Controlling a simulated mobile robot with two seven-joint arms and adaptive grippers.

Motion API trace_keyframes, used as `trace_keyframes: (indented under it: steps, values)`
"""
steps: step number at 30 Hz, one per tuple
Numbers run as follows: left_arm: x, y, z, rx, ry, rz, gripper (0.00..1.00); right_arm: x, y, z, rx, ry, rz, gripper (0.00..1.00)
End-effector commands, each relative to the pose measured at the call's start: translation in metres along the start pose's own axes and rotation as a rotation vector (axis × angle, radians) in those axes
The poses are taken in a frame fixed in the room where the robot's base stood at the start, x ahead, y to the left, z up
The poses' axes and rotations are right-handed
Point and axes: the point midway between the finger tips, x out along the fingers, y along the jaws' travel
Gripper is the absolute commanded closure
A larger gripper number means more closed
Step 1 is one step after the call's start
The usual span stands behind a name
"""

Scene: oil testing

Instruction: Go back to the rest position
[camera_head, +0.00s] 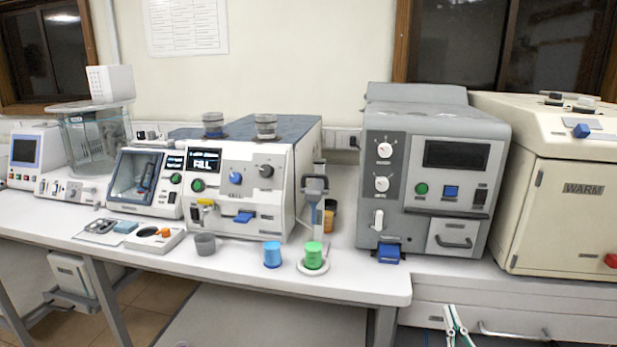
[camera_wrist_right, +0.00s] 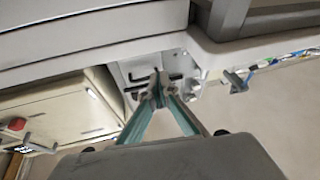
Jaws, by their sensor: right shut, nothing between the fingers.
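My right gripper (camera_head: 456,322) shows at the bottom edge of the head view, right of centre, in front of the drawers below the bench. Its pale green fingers are together with nothing between them. In the right wrist view the fingers of the same gripper (camera_wrist_right: 158,88) meet at their tips, and that view looks tilted along the equipment. My left gripper is not in the head view.
The white bench (camera_head: 345,283) carries a blue cup (camera_head: 272,254), a green cup (camera_head: 313,253) and a grey cup (camera_head: 205,244) near its front edge. A grey machine (camera_head: 432,165) and a cream WARM cabinet (camera_head: 570,215) stand at the right. A drawer handle (camera_head: 513,332) is close to my right gripper.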

Motion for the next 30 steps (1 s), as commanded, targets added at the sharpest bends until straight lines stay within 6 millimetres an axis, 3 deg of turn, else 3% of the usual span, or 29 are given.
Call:
trace_keyframes:
  steps: [3,9,12,16,21,30]
  values:
    - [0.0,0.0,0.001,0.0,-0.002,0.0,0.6,-0.059,-0.045,0.044,-0.003,-0.196,-0.104,1.0]
    - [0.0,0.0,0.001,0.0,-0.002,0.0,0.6,-0.171,-0.106,0.097,-0.008,-0.516,-0.247,1.0]
    - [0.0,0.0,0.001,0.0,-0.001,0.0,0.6,-0.228,-0.128,0.113,-0.013,-0.665,-0.302,1.0]
    - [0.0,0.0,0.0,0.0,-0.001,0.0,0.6,-0.289,-0.146,0.121,-0.021,-0.814,-0.351,1.0]
    - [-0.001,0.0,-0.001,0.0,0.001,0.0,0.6,-0.33,-0.155,0.124,-0.028,-0.916,-0.381,1.0]
    - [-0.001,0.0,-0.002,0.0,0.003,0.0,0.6,-0.335,-0.157,0.124,-0.03,-0.931,-0.385,1.0]
